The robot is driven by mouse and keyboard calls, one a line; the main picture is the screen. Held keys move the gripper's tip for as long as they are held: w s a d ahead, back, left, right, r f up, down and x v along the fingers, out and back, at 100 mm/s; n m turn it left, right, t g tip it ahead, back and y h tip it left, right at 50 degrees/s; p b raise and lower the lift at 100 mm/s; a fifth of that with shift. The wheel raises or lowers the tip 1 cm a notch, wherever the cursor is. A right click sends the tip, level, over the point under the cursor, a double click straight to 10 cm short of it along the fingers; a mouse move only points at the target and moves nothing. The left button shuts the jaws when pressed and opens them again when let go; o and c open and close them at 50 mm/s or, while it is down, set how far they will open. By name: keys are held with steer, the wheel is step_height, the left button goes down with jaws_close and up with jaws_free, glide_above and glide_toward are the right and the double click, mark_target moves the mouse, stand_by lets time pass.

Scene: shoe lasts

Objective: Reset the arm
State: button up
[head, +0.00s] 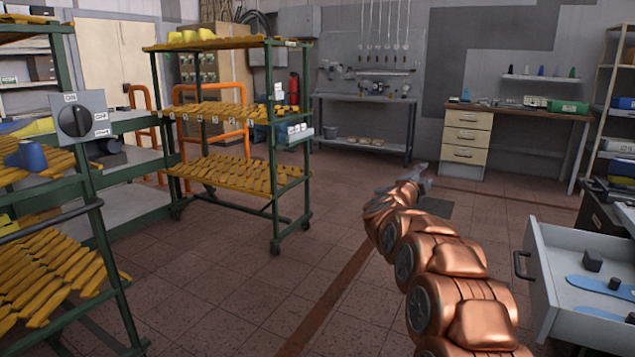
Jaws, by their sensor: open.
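My copper-coloured arm reaches from the bottom right of the head view up toward the middle of the room. My gripper (424,170) is at its far end, small and grey, pointing away from me. It is open, and I see nothing held in it. It is in the air over the tiled floor, apart from the furniture. The near links of my arm hide part of the floor.
A green rack (274,150) of yellow shoe lasts stands left of centre, with another rack (105,240) at the near left. An open drawer (540,285) juts out at the right. A workbench (365,98) and a desk (520,112) stand at the back. The middle floor is clear.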

steer(key=s+a+r+n+t+y+p, duration=0.1)
steer(key=a+r+n+t+y+p, duration=0.15)
steer(key=a+r+n+y, duration=0.45)
steer(key=s+a+r+n+g+y+p, duration=0.2)
steer(key=s+a+n+g+y+p, duration=0.35)
steer(key=s+a, duration=0.55)
steer(key=s+a+f+n+g+y+p, duration=0.1)
steer(key=s+a+f+n+g+p, duration=0.2)
steer(key=s, duration=1.1)
steer(key=s+f+n+g+y+p, duration=0.15)
steer(key=s+n+g+p, duration=0.35)
steer(key=s, duration=0.9)
steer(key=s+d+g+h+p, duration=0.1)
steer(key=s+d+g+p, duration=0.2)
steer(key=s, duration=1.1)
steer(key=s+d+f+g+h+p, duration=0.1)
steer(key=s+d, duration=0.5)
steer(key=s, duration=0.7)
steer(key=shift+s+f+n+g+h+p, duration=0.4)
steer(key=shift+g+h+p, duration=0.4)
steer(key=shift+p, duration=0.4)
steer(key=shift+r, duration=0.1)
